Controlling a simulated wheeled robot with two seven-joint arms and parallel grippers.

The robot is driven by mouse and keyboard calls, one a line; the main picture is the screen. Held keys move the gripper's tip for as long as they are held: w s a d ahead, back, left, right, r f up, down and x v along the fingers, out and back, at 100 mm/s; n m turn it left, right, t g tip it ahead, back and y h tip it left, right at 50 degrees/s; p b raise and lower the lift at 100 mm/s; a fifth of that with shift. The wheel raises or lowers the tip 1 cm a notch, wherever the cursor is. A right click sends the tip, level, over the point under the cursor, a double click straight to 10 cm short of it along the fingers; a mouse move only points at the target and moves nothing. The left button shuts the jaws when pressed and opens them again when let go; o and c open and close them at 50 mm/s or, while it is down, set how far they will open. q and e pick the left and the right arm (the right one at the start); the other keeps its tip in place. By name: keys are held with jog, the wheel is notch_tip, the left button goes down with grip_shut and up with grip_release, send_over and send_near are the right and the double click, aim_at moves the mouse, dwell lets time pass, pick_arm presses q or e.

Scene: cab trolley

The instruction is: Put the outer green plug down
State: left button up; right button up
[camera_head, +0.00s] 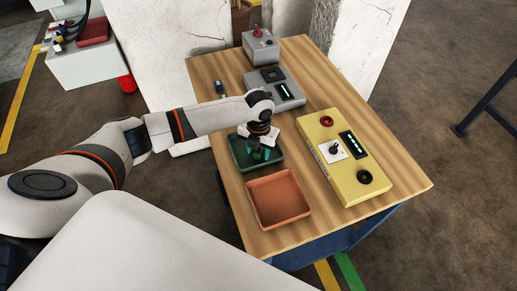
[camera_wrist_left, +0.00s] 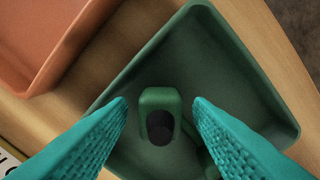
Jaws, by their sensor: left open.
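The green plug (camera_wrist_left: 158,98) is a small green block with a dark round end. It lies in the green tray (camera_wrist_left: 222,62), between my left fingertips, with a gap on each side. Another green part (camera_wrist_left: 203,155) lies in the tray beside it, mostly hidden by a finger. In the head view my left gripper (camera_head: 262,155) is open, with teal fingers reaching down into the green tray (camera_head: 237,162). The plug itself is hard to make out there. My right gripper is not in view.
An orange tray (camera_head: 278,199) sits just in front of the green tray. A yellow control box (camera_head: 352,185) stands to the right, grey boxes (camera_head: 280,90) behind. A small dark item (camera_head: 220,88) lies at the table's left edge. Bare wood (camera_head: 313,222) shows between the orange tray and yellow box.

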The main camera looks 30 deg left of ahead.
pick_arm(q)
notch_tip(320, 180, up, 12)
jog(key=b, duration=0.2)
dwell(0.6)
